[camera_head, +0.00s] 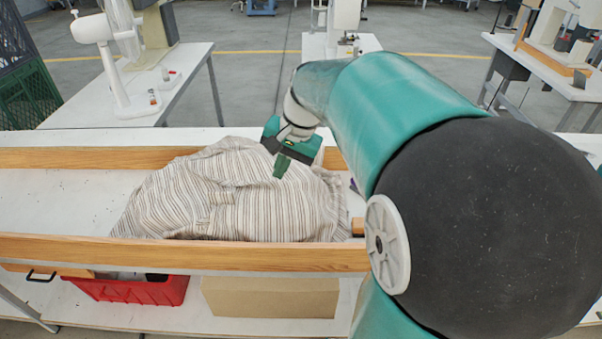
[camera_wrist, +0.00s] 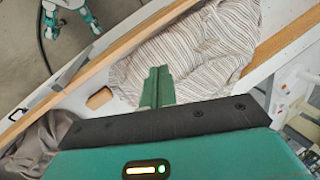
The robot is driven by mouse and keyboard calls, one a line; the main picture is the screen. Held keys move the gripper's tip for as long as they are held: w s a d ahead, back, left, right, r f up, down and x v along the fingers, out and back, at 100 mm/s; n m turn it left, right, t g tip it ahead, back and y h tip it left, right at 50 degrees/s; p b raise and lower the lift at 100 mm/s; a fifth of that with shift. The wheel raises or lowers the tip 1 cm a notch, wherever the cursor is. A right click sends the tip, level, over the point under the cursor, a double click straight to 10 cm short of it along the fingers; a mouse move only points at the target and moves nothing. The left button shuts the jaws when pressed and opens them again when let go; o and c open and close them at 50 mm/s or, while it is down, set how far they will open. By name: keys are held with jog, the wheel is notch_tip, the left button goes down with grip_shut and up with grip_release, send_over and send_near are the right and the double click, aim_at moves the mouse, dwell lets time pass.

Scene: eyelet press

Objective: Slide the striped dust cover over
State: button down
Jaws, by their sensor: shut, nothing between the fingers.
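The striped dust cover (camera_head: 235,197) lies bunched in folds on the white table between two wooden rails. It is white with brown stripes, and whatever is under it is hidden. My gripper (camera_head: 281,166) is shut and empty at the cover's right end, over its upper right part. In the wrist view the shut green fingers (camera_wrist: 157,86) lie against the near edge of the striped cover (camera_wrist: 200,45) in the picture. I cannot tell whether the fingertips touch the cloth.
A front wooden rail (camera_head: 180,252) and a back wooden rail (camera_head: 70,158) border the table. The white tabletop (camera_head: 50,205) left of the cover is clear. A wooden block (camera_wrist: 99,98) and grey cloth (camera_wrist: 35,145) show in the wrist view. A red crate (camera_head: 135,289) and cardboard box (camera_head: 270,297) sit below.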

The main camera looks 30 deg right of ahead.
jog(key=w+d+f+m+y, duration=0.1)
jog(key=w+d+f+m, duration=0.3)
jog(key=d, duration=0.4)
jog(key=m+t+y, duration=0.1)
jog(key=m+y, duration=0.2)
jog(key=m, duration=0.4)
send_over(323, 203)
jog(key=s+d, duration=0.3)
jog(key=s, duration=0.2)
notch_tip(323, 203, down, 12)
jog(key=s+d+f+m+t, duration=0.1)
jog(key=s+d+f+m, duration=0.25)
jog(key=d+f, duration=0.5)
jog(key=shift+y, duration=0.4)
jog(key=x, duration=0.5)
jog(key=w+x, duration=0.1)
jog(key=x, duration=0.4)
jog(key=shift+w+a, duration=0.15)
jog(key=shift+w+a+r, duration=0.1)
jog(key=shift+w+a, duration=0.3)
jog(key=shift+a, duration=0.15)
jog(key=shift+w+a+r, duration=0.1)
jog(key=shift+w+a, duration=0.3)
jog(key=shift+a, duration=0.15)
jog(key=shift+w+a+f, duration=0.1)
jog(key=shift+w+a, duration=0.2)
jog(key=shift+a, duration=0.1)
